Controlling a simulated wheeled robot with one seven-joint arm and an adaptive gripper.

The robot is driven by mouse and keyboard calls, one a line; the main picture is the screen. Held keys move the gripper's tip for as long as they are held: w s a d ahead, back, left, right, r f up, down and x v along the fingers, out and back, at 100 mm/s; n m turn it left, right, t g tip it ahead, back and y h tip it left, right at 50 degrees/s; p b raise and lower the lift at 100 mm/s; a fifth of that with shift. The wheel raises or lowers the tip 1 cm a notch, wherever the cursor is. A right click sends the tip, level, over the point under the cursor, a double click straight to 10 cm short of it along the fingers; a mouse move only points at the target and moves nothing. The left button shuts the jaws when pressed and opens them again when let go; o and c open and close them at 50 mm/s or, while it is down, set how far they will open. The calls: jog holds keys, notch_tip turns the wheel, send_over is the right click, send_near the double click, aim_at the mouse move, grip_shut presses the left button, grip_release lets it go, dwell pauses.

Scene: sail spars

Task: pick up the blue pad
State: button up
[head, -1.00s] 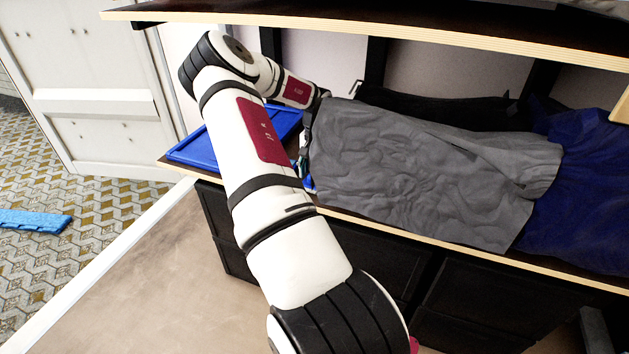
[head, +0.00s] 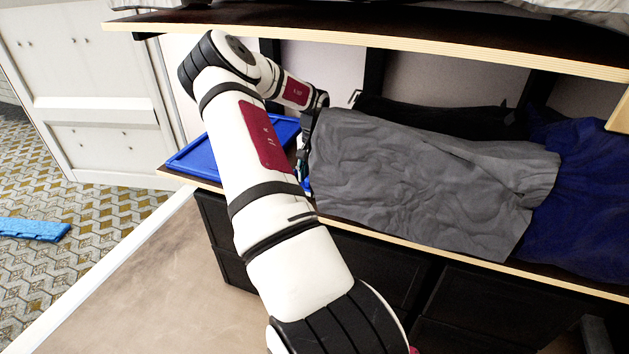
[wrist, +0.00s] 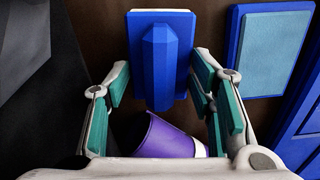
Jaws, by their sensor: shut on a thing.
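A second blue piece (wrist: 270,50), with a pale-blue face and darker blue border, lies apart to the right. In the head view my arm and the grey cloth hide most of my gripper and the pad.
A purple cup (wrist: 168,138) lies below the fingers, partly hidden by my gripper. A blue tray (head: 195,155) is on the shelf's left end. Grey cloth (head: 420,180) and dark-blue cloth (head: 585,205) cover the shelf to the right. An upper shelf (head: 380,33) hangs above.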

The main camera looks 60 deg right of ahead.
notch_tip(320, 180, up, 5)
jog(key=w, duration=0.6)
jog(key=w+a, duration=0.1)
jog(key=w, duration=1.2)
jog(key=shift+w+a+f, duration=0.1)
jog(key=shift+w+a, duration=0.15)
jog(key=shift+a, duration=0.05)
jog(key=o, duration=0.3)
jog(key=shift+c, duration=0.8)
jog(key=s+d+r+m+b, duration=0.2)
jog(key=s+r+m, duration=0.1)
jog(key=s+m, duration=0.55)
jog(key=shift+m, duration=0.25)
jog(key=shift+w+a+f+b, duration=0.15)
jog(key=shift+f+b, duration=0.5)
jog(key=shift+f, duration=0.95)
jog(key=shift+w+d+f+b, duration=0.1)
jog(key=shift+w+f+b, duration=0.15)
jog(key=shift+f+b, duration=0.9)
jog(key=shift+f, duration=1.05)
